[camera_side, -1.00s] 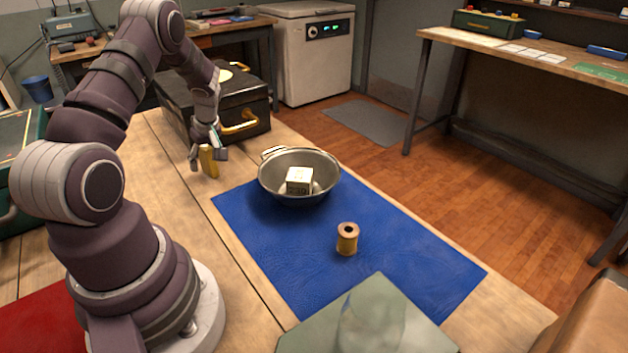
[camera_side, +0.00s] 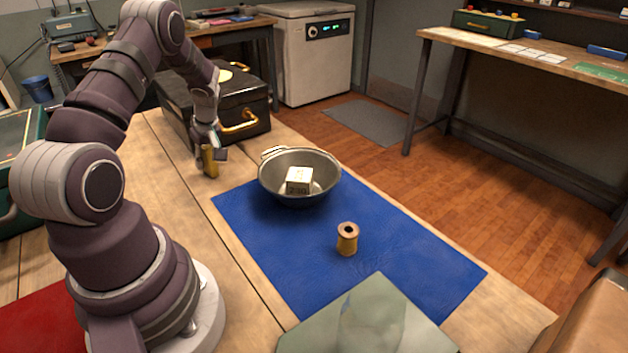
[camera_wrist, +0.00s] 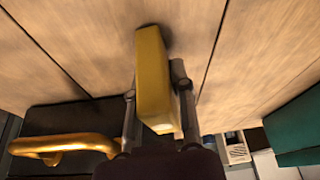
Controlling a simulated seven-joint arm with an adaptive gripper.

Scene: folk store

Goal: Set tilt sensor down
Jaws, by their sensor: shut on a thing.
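My gripper (camera_side: 209,153) is at the left of the table, just in front of the black case. It is shut on a yellow block (camera_side: 211,165), which I take to be the tilt sensor. In the wrist view the block (camera_wrist: 154,75) stands between the two fingers (camera_wrist: 158,103), one on each side. Its far end meets a dark shadow on the wood, so it seems to touch the table or be very close to it. In the side view the fingers hide part of the block.
A black case (camera_side: 240,95) with a brass handle stands close behind my gripper. A grey bowl (camera_side: 330,180) with a white cube (camera_side: 299,180) sits on the blue mat (camera_side: 400,250). A yellow spool (camera_side: 347,240) stands nearer. Bare wood (camera_side: 170,165) lies left of the block.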

